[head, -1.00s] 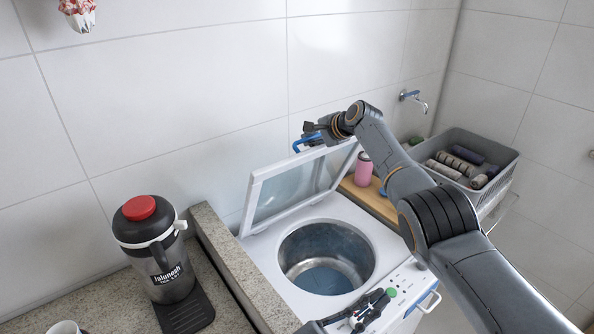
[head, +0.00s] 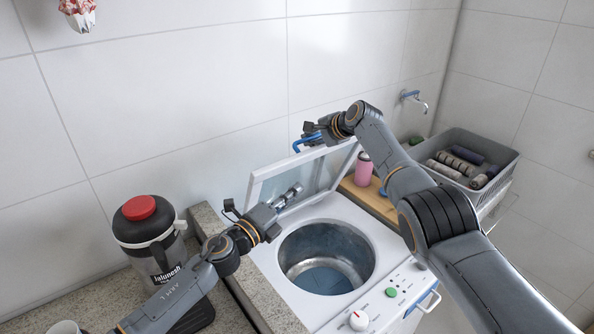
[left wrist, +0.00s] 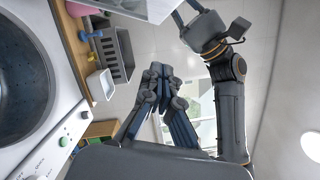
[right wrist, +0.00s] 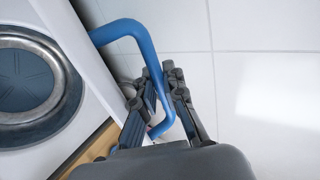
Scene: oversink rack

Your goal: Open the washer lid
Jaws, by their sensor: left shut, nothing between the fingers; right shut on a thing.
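The white washer (head: 388,240) has its lid (head: 318,178) raised and tilted back toward the wall, with the round metal tub (head: 326,258) exposed. A blue handle (head: 308,143) is at the lid's upper edge. My right gripper (head: 318,131) is shut on it; the right wrist view shows the blue bar (right wrist: 150,62) between the fingers (right wrist: 170,78). My left gripper (head: 293,192) is shut and empty, in front of the lid's inner side above the tub's left edge. I cannot tell whether it touches the lid. Its closed fingers (left wrist: 158,85) show in the left wrist view.
A black and grey jug with a red top (head: 140,208) stands on the left counter, close to my left arm. A granite ledge (head: 255,300) borders the washer. A pink bottle (head: 363,170) and a grey basket (head: 510,158) of rolled items are at the right.

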